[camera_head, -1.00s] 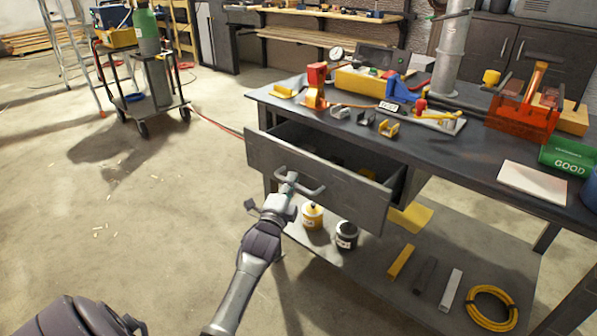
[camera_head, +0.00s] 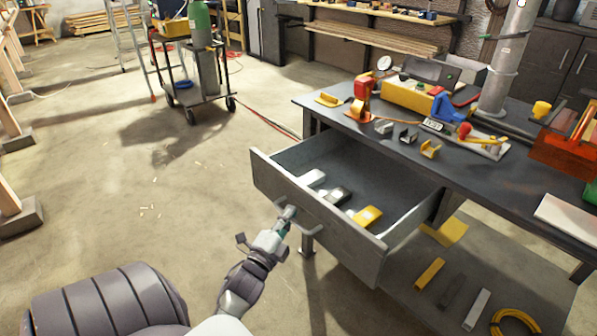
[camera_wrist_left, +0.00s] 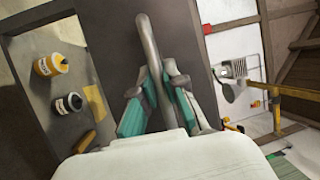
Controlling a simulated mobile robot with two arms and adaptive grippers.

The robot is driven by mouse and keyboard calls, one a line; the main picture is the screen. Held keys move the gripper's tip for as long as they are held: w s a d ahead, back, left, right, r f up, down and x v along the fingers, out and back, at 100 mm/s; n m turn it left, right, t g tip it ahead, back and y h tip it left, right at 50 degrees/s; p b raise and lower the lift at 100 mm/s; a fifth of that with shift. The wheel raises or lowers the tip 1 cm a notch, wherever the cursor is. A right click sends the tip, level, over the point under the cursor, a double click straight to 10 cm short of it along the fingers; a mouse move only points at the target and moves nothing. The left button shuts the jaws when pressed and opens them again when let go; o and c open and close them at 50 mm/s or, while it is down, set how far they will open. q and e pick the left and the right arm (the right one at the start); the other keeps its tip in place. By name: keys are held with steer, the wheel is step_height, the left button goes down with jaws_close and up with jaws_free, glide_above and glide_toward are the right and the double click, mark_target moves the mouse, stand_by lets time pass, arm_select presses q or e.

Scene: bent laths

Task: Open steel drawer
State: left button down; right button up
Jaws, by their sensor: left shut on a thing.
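The steel drawer (camera_head: 315,222) under the workbench stands well open in the head view, its front panel pulled out toward me. White, dark and yellow pieces lie inside it. My left gripper (camera_head: 287,217) is shut on the drawer's bar handle (camera_head: 308,230) near its left end. In the left wrist view the teal fingertips (camera_wrist_left: 160,100) sit either side of the grey handle bar (camera_wrist_left: 149,45), with the drawer front behind. My right gripper is not in view.
The workbench top (camera_head: 470,165) carries a yellow box (camera_head: 408,95), clamps and a red crate (camera_head: 565,155). A lower shelf (camera_head: 440,315) holds bars and a yellow coil (camera_head: 515,322). A gas-bottle cart (camera_head: 195,95) stands at the back left.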

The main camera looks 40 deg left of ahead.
arm_select(q)
steer(key=shift+s+f, duration=0.1)
steer(key=shift+s, duration=0.3)
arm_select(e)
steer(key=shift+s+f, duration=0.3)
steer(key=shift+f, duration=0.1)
arm_select(q)
steer(key=c, duration=1.2)
jaws_free()
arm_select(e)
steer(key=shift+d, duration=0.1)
arm_select(q)
steer(key=v, duration=1.2)
